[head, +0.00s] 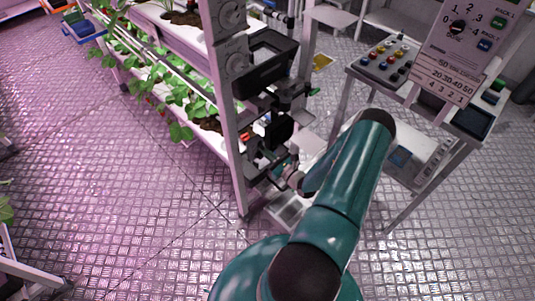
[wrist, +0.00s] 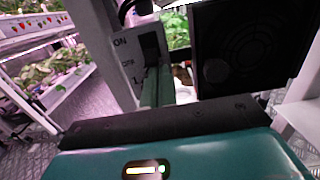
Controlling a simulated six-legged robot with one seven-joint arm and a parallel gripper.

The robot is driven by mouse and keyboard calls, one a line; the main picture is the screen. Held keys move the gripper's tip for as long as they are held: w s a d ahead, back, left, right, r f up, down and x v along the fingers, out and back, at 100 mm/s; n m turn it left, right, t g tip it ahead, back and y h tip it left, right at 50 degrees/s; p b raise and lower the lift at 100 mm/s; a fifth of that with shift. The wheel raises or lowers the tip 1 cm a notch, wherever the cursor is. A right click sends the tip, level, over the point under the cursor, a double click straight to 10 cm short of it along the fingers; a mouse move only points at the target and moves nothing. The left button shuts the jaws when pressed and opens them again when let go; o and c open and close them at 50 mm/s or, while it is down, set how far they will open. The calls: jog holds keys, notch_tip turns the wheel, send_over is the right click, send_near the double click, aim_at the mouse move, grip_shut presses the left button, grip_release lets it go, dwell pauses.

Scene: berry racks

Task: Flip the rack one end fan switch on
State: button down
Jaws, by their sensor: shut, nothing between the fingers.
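In the wrist view, a pale switch plate (wrist: 125,62) with partly readable lettering is fixed beside the rack's white upright (wrist: 97,30). A dark switch (wrist: 150,46) sits on it; which way it is set I cannot tell. A black fan housing (wrist: 250,45) with a round grille is to its right. My gripper (wrist: 157,72) is shut and empty, its fingertips just below the switch and overlapping the plate in the picture. Contact cannot be told. In the head view my gripper (head: 262,160) is low at the rack's near end, mostly hidden by dark parts around it.
The plant rack (head: 226,90) stands left of my arm, with leafy plants (head: 195,97) on its tiers. A dark bin (head: 265,68) hangs at its end. A control table (head: 385,68) with buttons and a dial sign (head: 462,35) stand to the right.

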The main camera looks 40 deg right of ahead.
jog(key=shift+s+r+g, duration=0.1)
jog(key=shift+r+g, duration=0.1)
jog(key=shift+g, duration=0.2)
jog(key=r+g, duration=0.1)
jog(key=g, duration=0.3)
jog(key=r+g, duration=0.1)
jog(key=g, duration=0.1)
jog(key=shift+s+d+r, duration=0.1)
jog(key=shift+s+r, duration=0.25)
jog(key=shift+s, duration=0.05)
jog(key=shift+r, duration=0.8)
